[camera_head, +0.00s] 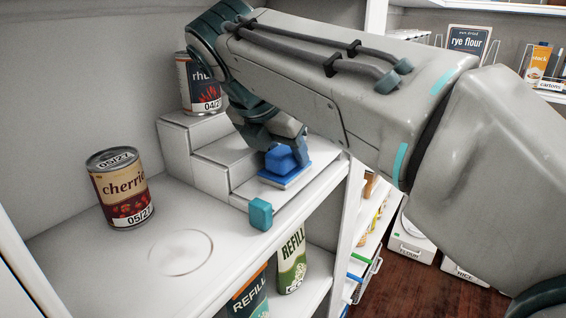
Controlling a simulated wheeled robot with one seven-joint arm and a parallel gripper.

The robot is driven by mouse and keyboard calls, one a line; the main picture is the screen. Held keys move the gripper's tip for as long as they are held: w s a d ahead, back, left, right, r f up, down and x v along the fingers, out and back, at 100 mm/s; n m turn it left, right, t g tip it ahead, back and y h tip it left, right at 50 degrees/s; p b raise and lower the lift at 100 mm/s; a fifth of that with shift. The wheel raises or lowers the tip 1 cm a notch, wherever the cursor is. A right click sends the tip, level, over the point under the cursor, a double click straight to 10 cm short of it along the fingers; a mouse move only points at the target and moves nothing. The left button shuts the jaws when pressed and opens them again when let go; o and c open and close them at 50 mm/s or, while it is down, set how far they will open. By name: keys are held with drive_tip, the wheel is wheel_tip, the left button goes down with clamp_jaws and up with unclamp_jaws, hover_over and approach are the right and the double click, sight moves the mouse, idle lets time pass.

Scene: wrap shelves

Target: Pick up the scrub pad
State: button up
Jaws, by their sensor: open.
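The scrub pad (285,172) looks like a blue block on a flatter, paler blue base. It rests on the lowest step of a white stepped riser (209,171). My gripper (278,143) is open and reaches down from above, its dark fingers close around or just over the top of the pad. Part of the pad's upper side is hidden by the fingers. I cannot tell whether the fingers touch it.
A teal block (261,214) sits at the shelf's front edge, near the pad. A cherries can (120,188) stands left, and a rhubarb-like can (196,82) stands on the top step. Refill packs (292,260) stand on the shelf below. Front-left shelf space (180,252) is clear.

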sight(286, 148)
drive_tip(key=c, duration=0.7)
drive_tip(key=shift+r, duration=0.55)
wheel_tip(286, 148, up, 3)
drive_tip(key=shift+f+p, duration=0.2)
drive_tip(key=shift+p, duration=0.25)
drive_tip(key=s+d, duration=0.3)
drive_tip(key=d, duration=0.1)
drive_tip(key=s+d+b, duration=0.1)
drive_tip(key=s+d, duration=0.3)
drive_tip(key=d, duration=0.1)
drive_tip(key=s+d+b, duration=0.1)
drive_tip(key=s+d, duration=0.3)
drive_tip(key=d, duration=0.1)
drive_tip(key=shift+d+f, duration=0.1)
drive_tip(key=shift+f, duration=0.05)
drive_tip(key=shift+o, duration=0.9)
